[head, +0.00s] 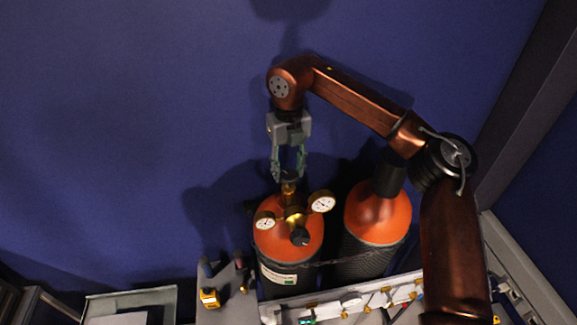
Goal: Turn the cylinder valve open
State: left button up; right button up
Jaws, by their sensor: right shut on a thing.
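The left gas cylinder (309,243) has an orange top and a dark body with a label. A brass valve with a regulator (293,215) and two round gauges stands on its top. My right gripper (289,176) reaches down from above and is shut on the valve knob (289,187) at the top of the brass valve. The knob is small, dark and partly hidden between the fingertips. I cannot tell how far the valve is turned. My left gripper is out of view.
A second orange-topped cylinder (367,218) stands to the right, partly under my right arm. A panel with brass fittings (350,301) runs in front of both cylinders. A grey stand with a yellow device (209,298) is at lower left. Blue floor behind is clear.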

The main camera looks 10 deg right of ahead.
jog(key=n+p, duration=0.2)
jog(key=n, duration=0.4)
jog(key=shift+r, duration=0.2)
jog(key=n, duration=0.4)
jog(key=shift+p, duration=0.4)
jog(key=shift+n+p, duration=0.3)
jog(key=shift+n, duration=1.3)
jog(key=o, duration=0.8)
jog(key=shift+o, duration=1.4)
jog(key=shift+s+d, duration=0.1)
jog(key=shift+d, duration=0.05)
jog(key=shift+o, duration=0.4)
jog(key=shift+f, duration=0.1)
